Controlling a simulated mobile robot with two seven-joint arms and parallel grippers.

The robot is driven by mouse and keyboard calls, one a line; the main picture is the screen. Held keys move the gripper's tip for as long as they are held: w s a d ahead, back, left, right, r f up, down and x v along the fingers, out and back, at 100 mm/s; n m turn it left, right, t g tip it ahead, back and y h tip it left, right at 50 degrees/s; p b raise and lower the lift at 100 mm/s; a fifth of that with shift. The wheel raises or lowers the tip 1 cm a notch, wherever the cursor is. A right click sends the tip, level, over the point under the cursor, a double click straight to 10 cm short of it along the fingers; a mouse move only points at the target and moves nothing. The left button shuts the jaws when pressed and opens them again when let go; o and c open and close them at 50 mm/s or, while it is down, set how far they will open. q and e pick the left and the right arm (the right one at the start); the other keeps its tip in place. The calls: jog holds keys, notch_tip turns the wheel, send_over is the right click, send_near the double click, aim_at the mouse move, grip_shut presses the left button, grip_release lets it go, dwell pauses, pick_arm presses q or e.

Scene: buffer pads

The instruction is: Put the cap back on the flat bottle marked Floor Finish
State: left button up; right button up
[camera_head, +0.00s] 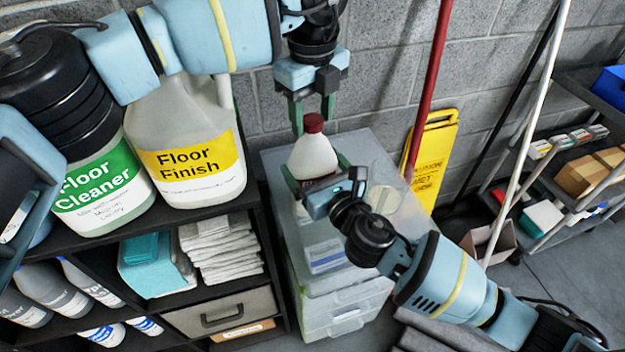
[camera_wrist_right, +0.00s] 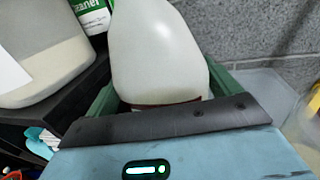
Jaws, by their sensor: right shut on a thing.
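A white bottle (camera_head: 314,158) with a dark red band low on its body stands between my right gripper's fingers (camera_head: 317,175). That gripper is shut on it; the wrist view shows the bottle's white side (camera_wrist_right: 160,55) between the green fingers. A red cap (camera_head: 314,123) is at the bottle's top; whether it is seated cannot be told. My left gripper (camera_head: 313,117) points down from above, one finger at each side of the cap; whether they press on it is unclear. A large jug marked Floor Finish (camera_head: 195,165) stands on the left shelf, its top hidden by my left arm.
A jug marked Floor Cleaner (camera_head: 105,190) is beside it. The shelf below holds folded cloths (camera_head: 220,250). A translucent drawer unit (camera_head: 345,310) stands beneath my grippers. A red pole (camera_head: 428,80), a yellow floor sign (camera_head: 432,160) and a cart (camera_head: 560,200) are to the right.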

pick_arm(q)
jog(key=c, duration=0.9)
jog(key=m, duration=0.4)
jog(key=shift+m, duration=0.4)
jog(key=m, duration=0.5)
jog(key=o, duration=1.1)
jog(key=shift+c, duration=0.2)
jog(key=shift+r, duration=2.25)
jog(key=shift+c, duration=0.4)
